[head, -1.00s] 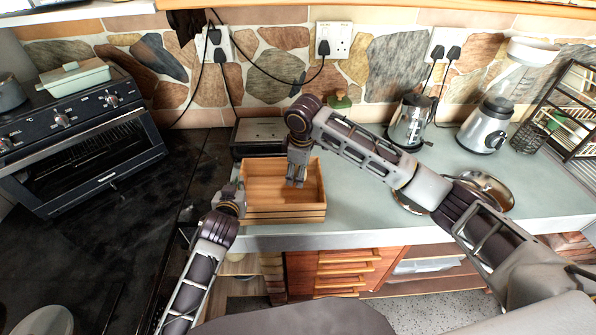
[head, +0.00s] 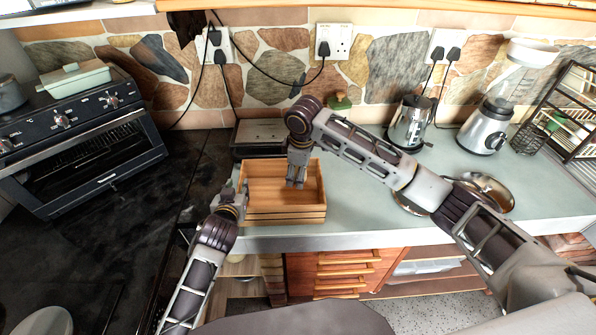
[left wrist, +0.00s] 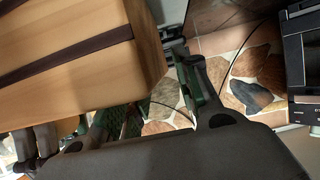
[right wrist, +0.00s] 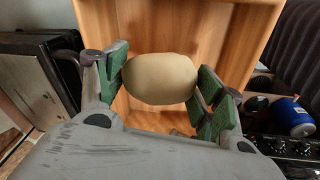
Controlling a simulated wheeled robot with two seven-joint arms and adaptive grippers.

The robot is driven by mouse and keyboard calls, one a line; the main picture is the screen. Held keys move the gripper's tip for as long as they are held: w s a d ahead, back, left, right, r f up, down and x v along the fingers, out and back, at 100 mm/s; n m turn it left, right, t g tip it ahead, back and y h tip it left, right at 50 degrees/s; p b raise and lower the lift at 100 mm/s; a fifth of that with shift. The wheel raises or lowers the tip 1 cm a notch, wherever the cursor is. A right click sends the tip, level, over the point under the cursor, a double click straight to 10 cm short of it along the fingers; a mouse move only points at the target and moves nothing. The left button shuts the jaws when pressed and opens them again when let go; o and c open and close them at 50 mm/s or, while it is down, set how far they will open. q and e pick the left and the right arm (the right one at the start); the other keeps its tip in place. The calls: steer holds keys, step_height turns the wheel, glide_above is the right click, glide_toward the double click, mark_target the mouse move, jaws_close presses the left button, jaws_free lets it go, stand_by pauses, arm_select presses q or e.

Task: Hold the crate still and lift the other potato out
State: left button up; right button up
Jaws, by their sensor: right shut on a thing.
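The wooden crate (head: 284,213) stands on the counter near its front edge; its wall fills the upper left of the left wrist view (left wrist: 75,75). My right gripper (head: 296,184) reaches down into the crate. In the right wrist view it is shut on a tan potato (right wrist: 160,79), with a green pad on either side and the crate's wood (right wrist: 190,28) behind. The potato is hidden in the head view. My left gripper (head: 240,192) is at the crate's left side. Its green-padded fingers (left wrist: 150,110) are apart, close to the crate's wall; contact is unclear.
A toaster oven (head: 80,140) stands on the dark hob at left. A flat grey appliance (head: 260,132) is behind the crate. A metal bowl (head: 488,190), kettle (head: 410,122) and blender (head: 488,125) stand to the right, partly beyond my right arm.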

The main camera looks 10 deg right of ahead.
arm_select(q)
steer(key=v, duration=1)
steer(key=shift+s, duration=0.35)
stand_by(0.6)
